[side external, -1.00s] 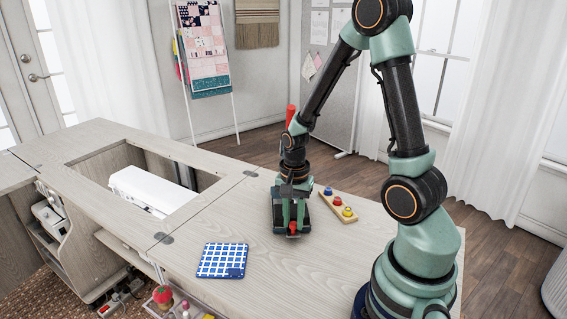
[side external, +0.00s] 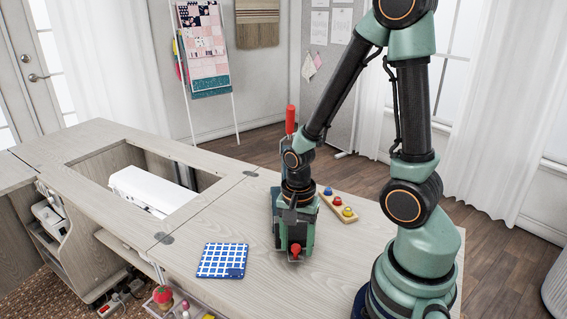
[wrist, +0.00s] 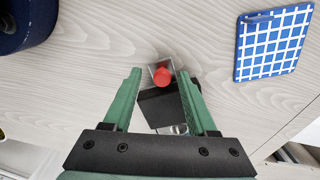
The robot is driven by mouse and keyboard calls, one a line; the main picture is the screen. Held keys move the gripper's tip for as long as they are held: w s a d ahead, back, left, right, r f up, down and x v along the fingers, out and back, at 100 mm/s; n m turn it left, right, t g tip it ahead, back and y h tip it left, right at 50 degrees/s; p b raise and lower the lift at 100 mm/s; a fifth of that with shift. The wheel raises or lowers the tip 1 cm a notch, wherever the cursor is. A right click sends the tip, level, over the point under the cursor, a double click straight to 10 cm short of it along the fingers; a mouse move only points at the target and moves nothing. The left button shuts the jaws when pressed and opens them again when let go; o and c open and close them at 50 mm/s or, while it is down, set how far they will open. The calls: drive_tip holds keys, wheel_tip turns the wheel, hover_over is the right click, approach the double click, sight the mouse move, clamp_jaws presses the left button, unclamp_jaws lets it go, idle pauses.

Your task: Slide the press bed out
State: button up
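The press is partly hidden behind my gripper in the side external view. Its red lever handle (side external: 290,120) stands upright, and a strip of its dark blue base (side external: 276,205) shows at the left. The press bed carries a red knob (side external: 296,248) at its near end. In the wrist view the bed is a dark plate (wrist: 160,105), and its red knob (wrist: 163,76) lies between and just past my fingertips. My gripper (wrist: 160,80) points down, its two green fingers apart on either side of the plate. I cannot tell whether they press on it.
A blue-and-white checked square (side external: 222,260) lies on the table left of the gripper. A wooden strip with coloured knobs (side external: 338,206) lies behind to the right. A white machine (side external: 150,190) sits in the cabinet opening at the left. The tabletop in front is clear.

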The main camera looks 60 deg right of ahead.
drive_tip(key=shift+w+r, duration=0.1)
drive_tip(key=shift+r, duration=0.65)
wheel_tip(320, 180, up, 11)
drive_tip(key=shift+f, duration=0.2)
drive_tip(key=w+a+r+n+t, duration=0.2)
drive_tip(key=r+n, duration=0.2)
drive_tip(key=n, duration=0.3)
drive_tip(key=w+a+r+n+t, duration=0.1)
drive_tip(key=a+r+n+t, duration=0.1)
drive_tip(key=n, duration=0.6)
wheel_tip(320, 180, up, 3)
drive_tip(key=shift+w+a+f+n+t, duration=0.2)
drive_tip(key=shift+w+a+n+t, duration=0.15)
drive_tip(key=shift+t, duration=0.45)
